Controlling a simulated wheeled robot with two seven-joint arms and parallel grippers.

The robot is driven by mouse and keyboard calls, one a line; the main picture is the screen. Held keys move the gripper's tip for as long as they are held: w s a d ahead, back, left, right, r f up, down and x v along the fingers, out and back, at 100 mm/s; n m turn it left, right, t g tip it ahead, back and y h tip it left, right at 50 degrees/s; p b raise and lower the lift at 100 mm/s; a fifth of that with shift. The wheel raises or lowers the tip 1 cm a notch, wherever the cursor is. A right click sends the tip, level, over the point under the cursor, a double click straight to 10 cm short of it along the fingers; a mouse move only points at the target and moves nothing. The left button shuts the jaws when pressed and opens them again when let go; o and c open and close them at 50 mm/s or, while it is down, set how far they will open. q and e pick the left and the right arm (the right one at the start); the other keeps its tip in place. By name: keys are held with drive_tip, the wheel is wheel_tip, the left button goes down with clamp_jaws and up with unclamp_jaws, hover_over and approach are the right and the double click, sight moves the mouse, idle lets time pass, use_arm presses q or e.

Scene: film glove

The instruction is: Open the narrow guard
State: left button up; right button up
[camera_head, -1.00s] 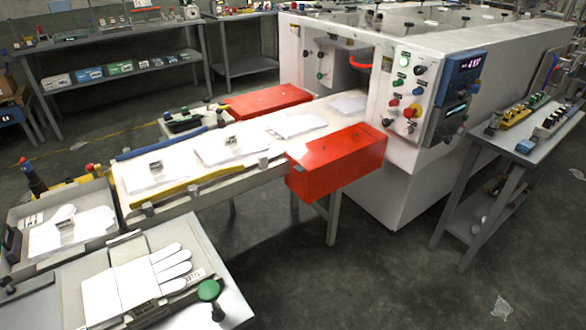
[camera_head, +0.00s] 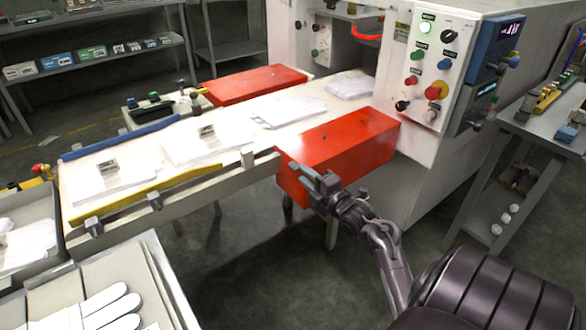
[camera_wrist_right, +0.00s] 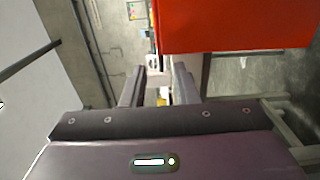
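Two red guards sit on either side of the white conveyor belt (camera_head: 232,118) by the machine's opening. The near red guard (camera_head: 340,140) is box-shaped and looks shut; its red face also shows in the right wrist view (camera_wrist_right: 235,25). The far red guard (camera_head: 250,85) lies flat along the belt's back edge. I cannot tell which is the narrow one. My right gripper (camera_head: 318,184) is at the near guard's front face, towards its lower left; contact is unclear. In the wrist view its fingers (camera_wrist_right: 158,88) stand apart with nothing gripped between them. My left gripper is out of view.
The machine's control panel (camera_head: 431,65) with buttons rises right of the near guard. A grey side table (camera_head: 530,128) stands at the right. A yellow rail (camera_head: 145,192) runs along the belt's near edge. White gloves (camera_head: 90,312) lie at the lower left.

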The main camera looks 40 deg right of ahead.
sight(293, 165)
drive_tip(key=w, duration=0.6)
drive_tip(key=shift+d, duration=0.3)
clamp_jaws()
